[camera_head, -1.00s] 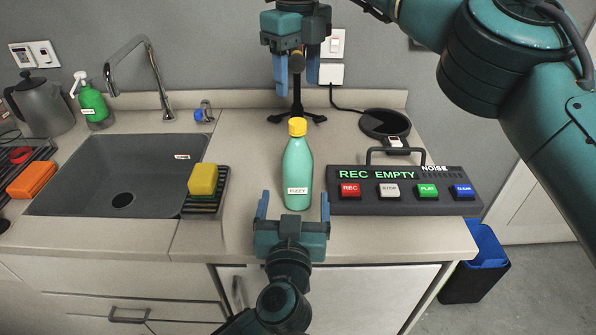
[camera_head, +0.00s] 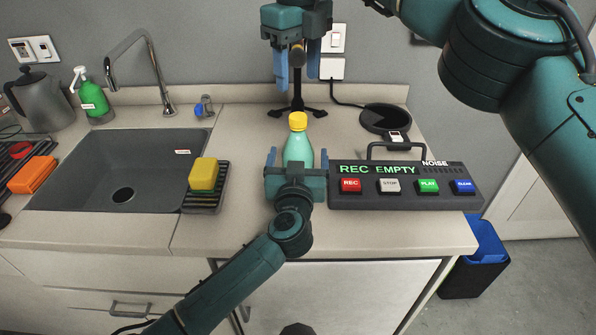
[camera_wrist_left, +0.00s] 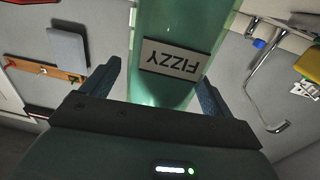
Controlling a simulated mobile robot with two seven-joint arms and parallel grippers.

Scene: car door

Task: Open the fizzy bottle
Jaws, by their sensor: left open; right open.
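The fizzy bottle (camera_head: 298,148) is green with a yellow cap (camera_head: 298,121) and stands upright on the counter. My left gripper (camera_head: 297,160) is open around the bottle's body and hides its lower part in the head view. In the left wrist view the bottle (camera_wrist_left: 180,25) with its FIZZY label (camera_wrist_left: 175,60) stands between the two open fingers (camera_wrist_left: 160,80), with visible space beside them. My right gripper (camera_head: 297,70) is open and empty, fingers pointing down, above and behind the cap.
A recorder box (camera_head: 405,186) reading "REC EMPTY" stands just right of my left gripper. A yellow sponge (camera_head: 203,174) on a black rack is at the left, beside the sink (camera_head: 95,170). A microphone stand (camera_head: 297,100) stands behind the bottle.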

